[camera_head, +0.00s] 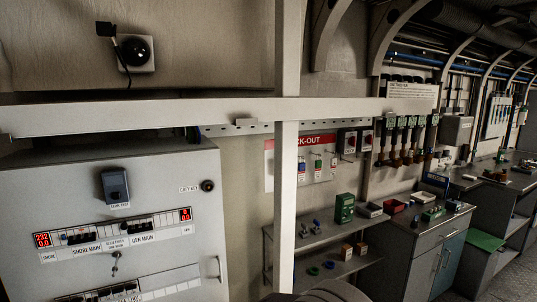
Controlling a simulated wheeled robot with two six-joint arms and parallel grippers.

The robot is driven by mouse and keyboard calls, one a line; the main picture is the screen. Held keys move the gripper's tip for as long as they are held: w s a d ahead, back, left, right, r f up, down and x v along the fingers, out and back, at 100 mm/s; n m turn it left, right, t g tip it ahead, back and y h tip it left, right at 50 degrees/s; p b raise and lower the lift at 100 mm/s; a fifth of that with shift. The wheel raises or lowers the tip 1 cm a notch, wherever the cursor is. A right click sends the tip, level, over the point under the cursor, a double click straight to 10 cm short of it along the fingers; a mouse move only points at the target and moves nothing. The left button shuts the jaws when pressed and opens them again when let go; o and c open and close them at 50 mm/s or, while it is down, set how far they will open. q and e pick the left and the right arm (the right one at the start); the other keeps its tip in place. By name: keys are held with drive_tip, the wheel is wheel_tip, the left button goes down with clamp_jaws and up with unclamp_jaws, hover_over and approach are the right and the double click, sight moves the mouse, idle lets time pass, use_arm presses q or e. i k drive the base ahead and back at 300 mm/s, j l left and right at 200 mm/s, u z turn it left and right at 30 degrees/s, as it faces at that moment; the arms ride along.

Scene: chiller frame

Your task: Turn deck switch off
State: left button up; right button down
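No part in view can be read for certain as the deck switch. A grey panel cabinet (60,195) fills the lower left. It carries a blue-grey switch box (115,185) with a small label below that is too small to read. Below it is a white breaker strip (110,232) with red digital displays, marked SHORE MAIN and GEN MAIN. Two dark boxes with red rotary knobs (349,141) hang on the wall right of centre; their positions are too small to tell. Neither of my grippers is in view.
A pale upright post (287,200) and a horizontal beam (200,112) cross in front of the cabinet and wall. A lock-out board (318,165) hangs behind the post. Shelves (325,238) hold small items. Grey workbenches (420,245) line the right side.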

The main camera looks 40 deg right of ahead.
sight(351, 141)
drive_tip(key=z, duration=1.95)
drive_tip(key=i+l+u, duration=0.2)
drive_tip(key=i+l, duration=0.35)
drive_tip(key=i, duration=0.2)
drive_tip(key=i+l+u, duration=0.25)
drive_tip(key=i+l, duration=0.4)
drive_tip(key=i, duration=0.1)
